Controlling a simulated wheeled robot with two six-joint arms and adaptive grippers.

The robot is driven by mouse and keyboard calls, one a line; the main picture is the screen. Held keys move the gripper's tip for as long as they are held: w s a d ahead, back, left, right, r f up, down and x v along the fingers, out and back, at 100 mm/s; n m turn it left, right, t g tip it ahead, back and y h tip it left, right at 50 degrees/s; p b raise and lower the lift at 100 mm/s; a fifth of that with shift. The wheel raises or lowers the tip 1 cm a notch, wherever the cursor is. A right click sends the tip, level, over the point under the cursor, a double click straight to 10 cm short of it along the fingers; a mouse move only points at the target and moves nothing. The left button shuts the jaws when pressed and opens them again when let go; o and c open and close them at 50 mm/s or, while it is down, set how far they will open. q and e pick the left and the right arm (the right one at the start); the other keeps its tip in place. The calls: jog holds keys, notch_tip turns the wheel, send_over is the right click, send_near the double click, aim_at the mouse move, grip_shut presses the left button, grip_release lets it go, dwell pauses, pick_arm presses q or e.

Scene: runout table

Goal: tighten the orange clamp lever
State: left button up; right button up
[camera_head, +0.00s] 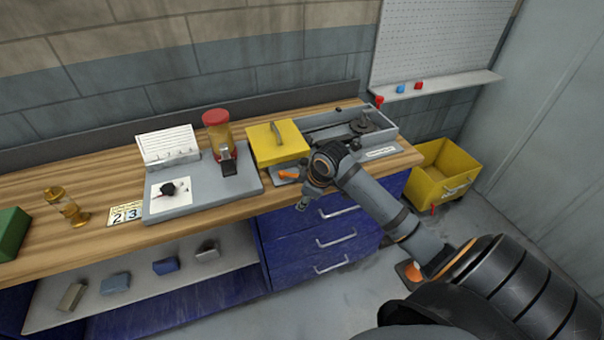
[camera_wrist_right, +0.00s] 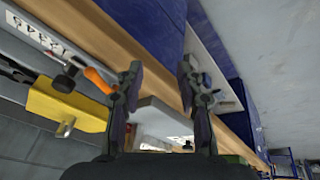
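The orange clamp lever (camera_head: 288,176) lies low at the table's front edge, in front of the yellow block; its far end is close to my right arm. In the right wrist view the orange lever (camera_wrist_right: 98,80) sits left of the fingers, joined to a dark pivot (camera_wrist_right: 65,79). My right gripper (camera_head: 303,204) is at the front edge of the table, beside the lever. In the wrist view my right gripper (camera_wrist_right: 158,78) has its fingers apart with nothing between the tips; the left finger is near the lever's tip, and I cannot tell if they touch. My left gripper is out of view.
The yellow block (camera_head: 265,142) with a handle and the grey machine bed (camera_head: 388,140) stand behind the lever. A grey tray (camera_head: 200,197) with a red-lidded jar (camera_head: 216,128) is to the left. Blue drawers (camera_head: 300,255) are below; a yellow bin (camera_head: 440,180) is right.

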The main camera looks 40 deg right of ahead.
jog(key=w+d+r+n, duration=0.1)
jog(key=w+d+r, duration=0.5)
jog(key=d+r, duration=0.15)
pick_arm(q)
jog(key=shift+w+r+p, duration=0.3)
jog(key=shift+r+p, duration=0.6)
pick_arm(e)
jog(key=shift+t, duration=0.3)
jog(key=x, duration=0.6)
jog(key=a+x, duration=0.1)
jog(key=x, duration=0.2)
jog(key=shift+a+f, duration=0.15)
jog(key=shift+f, duration=0.15)
grip_shut()
